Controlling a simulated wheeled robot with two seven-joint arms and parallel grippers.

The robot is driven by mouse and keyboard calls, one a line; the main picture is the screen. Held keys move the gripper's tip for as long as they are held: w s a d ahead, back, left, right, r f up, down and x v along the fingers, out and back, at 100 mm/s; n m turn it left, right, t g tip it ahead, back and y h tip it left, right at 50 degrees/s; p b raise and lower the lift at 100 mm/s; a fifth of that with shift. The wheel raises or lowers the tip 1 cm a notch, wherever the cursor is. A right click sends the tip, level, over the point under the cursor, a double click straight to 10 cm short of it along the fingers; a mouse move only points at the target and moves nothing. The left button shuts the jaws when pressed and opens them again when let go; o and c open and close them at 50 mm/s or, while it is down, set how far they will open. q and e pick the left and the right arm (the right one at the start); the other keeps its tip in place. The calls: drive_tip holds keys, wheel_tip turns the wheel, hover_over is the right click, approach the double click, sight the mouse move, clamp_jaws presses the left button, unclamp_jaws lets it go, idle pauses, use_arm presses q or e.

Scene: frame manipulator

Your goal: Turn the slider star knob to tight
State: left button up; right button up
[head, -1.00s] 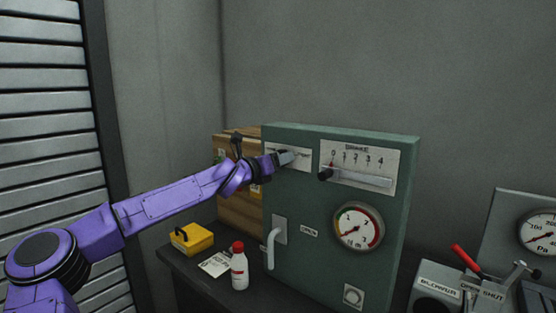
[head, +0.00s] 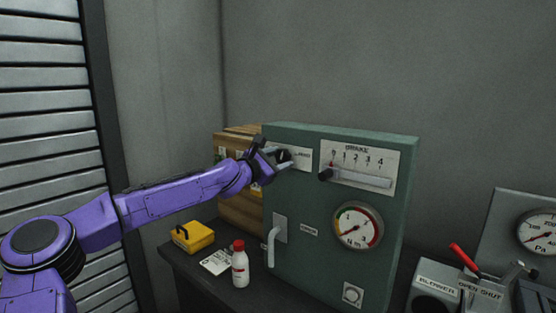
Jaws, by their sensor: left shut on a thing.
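The green cabinet (head: 335,265) stands on the dark bench. A black star knob (head: 284,155) sits on a pale label plate (head: 302,156) at the cabinet's upper left. My left gripper (head: 285,158) is shut on the knob, with its fingers around it; they hide part of the knob and the plate's left lettering. The slider's black handle (head: 326,174) stands at the 0 end. My right gripper is not in view.
A round gauge (head: 358,226) and a pale lever handle (head: 272,243) are lower on the cabinet. A wooden crate (head: 240,212) stands behind my forearm. A yellow box (head: 192,236) and a red-capped bottle (head: 240,266) are on the bench. A red lever (head: 464,256) stands right.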

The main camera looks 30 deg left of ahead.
use_arm(q)
drive_tip(key=m, duration=0.5)
drive_tip(key=shift+m, duration=0.3)
drive_tip(key=m+b, duration=0.2)
drive_tip(key=m, duration=0.3)
drive_tip(key=shift+r+m, duration=0.1)
drive_tip(key=shift+m, duration=0.3)
drive_tip(key=o, duration=1)
drive_tip(key=shift+o, duration=0.2)
